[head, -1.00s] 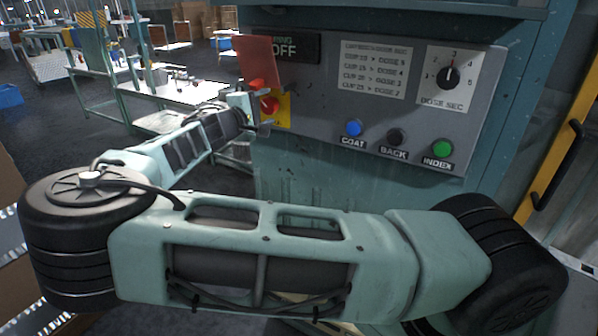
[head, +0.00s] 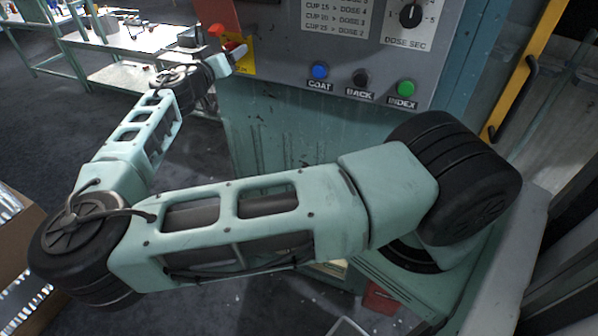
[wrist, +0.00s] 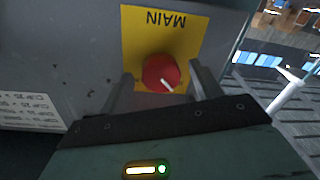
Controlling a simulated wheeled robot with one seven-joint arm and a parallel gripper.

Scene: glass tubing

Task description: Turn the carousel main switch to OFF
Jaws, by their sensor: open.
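The main switch is a round red knob (wrist: 165,70) with a white pointer line, on a yellow plate (wrist: 188,25) marked MAIN, upside down in the wrist view. The line slants to the lower right there. My gripper (wrist: 160,84) is open, with one finger on each side of the knob; whether they touch it I cannot tell. In the head view the yellow plate (head: 247,67) sits at the panel's left edge, with my gripper (head: 230,58) close to it. The knob is partly hidden there.
A red flap (head: 214,12) hangs above the switch. The panel carries a blue button (head: 320,70), a black button (head: 361,77), a green button (head: 405,88) and a dose dial (head: 410,15). A workbench (head: 130,38) stands behind on the left.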

